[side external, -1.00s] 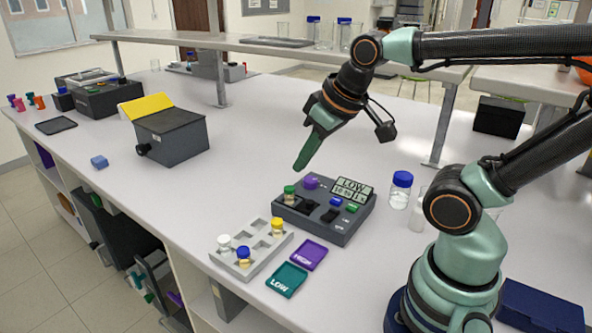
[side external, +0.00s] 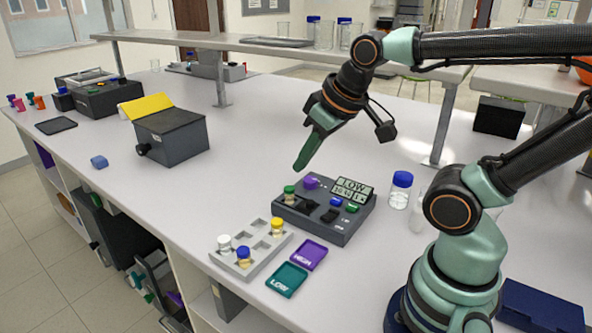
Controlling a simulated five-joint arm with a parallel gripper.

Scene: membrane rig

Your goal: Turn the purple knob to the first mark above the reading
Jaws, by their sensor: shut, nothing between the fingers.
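The purple knob (side external: 311,182) sits at the back left of the grey rig (side external: 335,232), with small marks near it too small to read. Blue and green buttons (side external: 336,201) lie below the display.
A grey rack (side external: 225,262) with white-, blue- and yellow-capped vials stands in front left of the rig. A purple HIGH tray (side external: 309,255) and teal LOW tray (side external: 287,279) lie in front. A blue-capped bottle (side external: 400,191) stands right.

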